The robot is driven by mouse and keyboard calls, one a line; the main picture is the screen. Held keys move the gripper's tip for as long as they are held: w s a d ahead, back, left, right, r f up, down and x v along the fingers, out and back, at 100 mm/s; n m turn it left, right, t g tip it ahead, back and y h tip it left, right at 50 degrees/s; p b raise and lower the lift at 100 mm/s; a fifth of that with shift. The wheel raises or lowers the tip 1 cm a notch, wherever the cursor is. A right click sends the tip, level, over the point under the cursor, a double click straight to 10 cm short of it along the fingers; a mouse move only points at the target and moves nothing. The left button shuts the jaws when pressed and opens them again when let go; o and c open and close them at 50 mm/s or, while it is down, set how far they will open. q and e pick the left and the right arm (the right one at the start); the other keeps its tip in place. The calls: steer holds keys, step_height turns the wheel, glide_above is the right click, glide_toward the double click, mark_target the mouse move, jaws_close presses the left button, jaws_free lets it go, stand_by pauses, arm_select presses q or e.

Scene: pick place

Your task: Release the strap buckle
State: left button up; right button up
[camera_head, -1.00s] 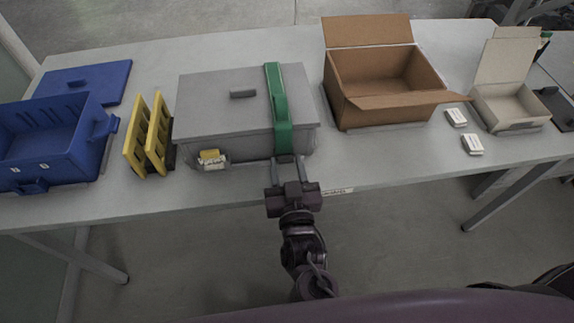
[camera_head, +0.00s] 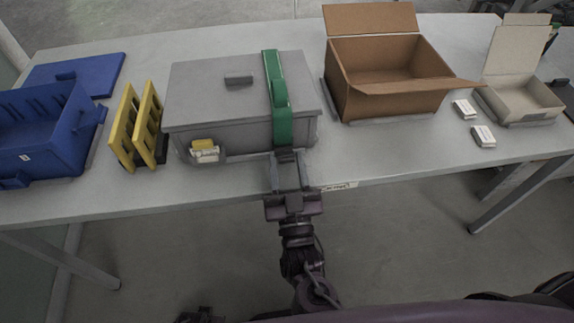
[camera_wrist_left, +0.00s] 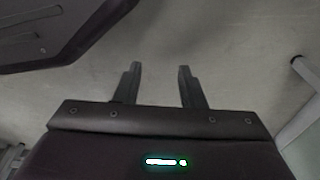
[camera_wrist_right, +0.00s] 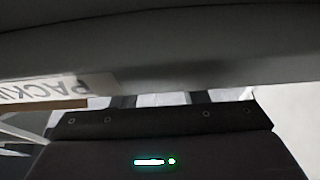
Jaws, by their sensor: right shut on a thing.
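A green strap (camera_head: 277,90) runs over the lid and down the front of a grey lidded box (camera_head: 205,100) in the head view. A small dark grey buckle (camera_head: 286,156) sits at the strap's lower front end. My right gripper (camera_head: 287,162) is at the buckle in front of the box, shut on it, with the fingers partly hidden. In the right wrist view, a dark surface covers the fingertips. My left gripper (camera_wrist_left: 160,80) is open and empty over the floor in the left wrist view.
Yellow slotted racks (camera_head: 138,127) and a blue bin (camera_head: 45,135) stand left of the box. An open brown carton (camera_head: 390,90), small white boxes (camera_head: 484,136) and a pale open carton (camera_head: 520,97) stand right. The table's front edge runs beneath my right gripper.

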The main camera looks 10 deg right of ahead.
steer(key=o, duration=0.9)
arm_select(q)
steer(key=shift+w+d+r+b, duration=0.2)
steer(key=shift+w+r+b, duration=0.1)
steer(key=shift+w+r, duration=0.25)
arm_select(e)
steer(key=v, duration=0.7)
steer(key=shift+s+f, duration=0.15)
steer(key=shift+s, duration=0.25)
arm_select(q)
steer(key=shift+f, duration=0.15)
